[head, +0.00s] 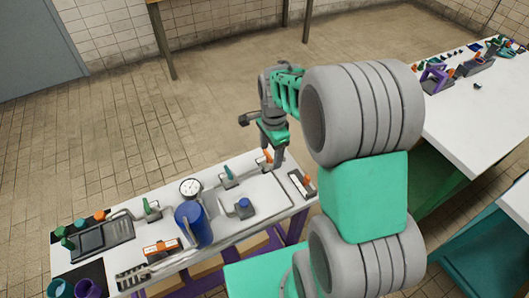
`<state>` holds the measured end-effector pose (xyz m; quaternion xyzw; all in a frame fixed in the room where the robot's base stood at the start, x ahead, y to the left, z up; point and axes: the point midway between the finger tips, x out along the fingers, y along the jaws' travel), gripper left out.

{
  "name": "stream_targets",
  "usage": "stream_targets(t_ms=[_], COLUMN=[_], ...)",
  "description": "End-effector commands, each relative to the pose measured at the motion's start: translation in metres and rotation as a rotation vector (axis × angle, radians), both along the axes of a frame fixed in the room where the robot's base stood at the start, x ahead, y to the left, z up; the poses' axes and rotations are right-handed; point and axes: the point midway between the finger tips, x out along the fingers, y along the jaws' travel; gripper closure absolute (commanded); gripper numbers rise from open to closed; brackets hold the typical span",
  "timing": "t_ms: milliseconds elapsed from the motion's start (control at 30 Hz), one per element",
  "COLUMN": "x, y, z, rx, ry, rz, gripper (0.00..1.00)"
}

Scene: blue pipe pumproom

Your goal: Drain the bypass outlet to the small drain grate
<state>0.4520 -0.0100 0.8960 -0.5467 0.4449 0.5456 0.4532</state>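A white-topped bench (125,190) carries a pipe assembly with a blue cylinder (194,226) and a round gauge (191,186). A green-handled valve (229,174) sits on the pipe right of the gauge. An orange handle (268,157) stands near the bench's right end. My gripper (279,160) points down beside this orange handle; I cannot tell whether they touch or whether the fingers are open. A slotted, grate-like piece (131,278) lies at the front left edge. I cannot tell for certain which part is the bypass outlet or the small drain grate.
A grey tray (102,238), green and orange pieces and a purple cup (87,289) crowd the bench's left end. A dark-framed piece (300,186) lies at its right end. Another white bench (450,115) stands right. Open tiled floor (170,110) lies behind.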

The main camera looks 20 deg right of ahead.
Motion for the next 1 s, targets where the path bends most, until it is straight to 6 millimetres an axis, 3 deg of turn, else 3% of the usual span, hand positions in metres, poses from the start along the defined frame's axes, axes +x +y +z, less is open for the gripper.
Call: stream_targets(t_ms=[700,1000], x=[0.006,0.005], y=[0.015,0.016], z=[-0.009,-0.011], rx=[-0.014,-0.014], ry=[0.024,0.030], rz=[0.005,0.041], gripper=[0.93,0.93])
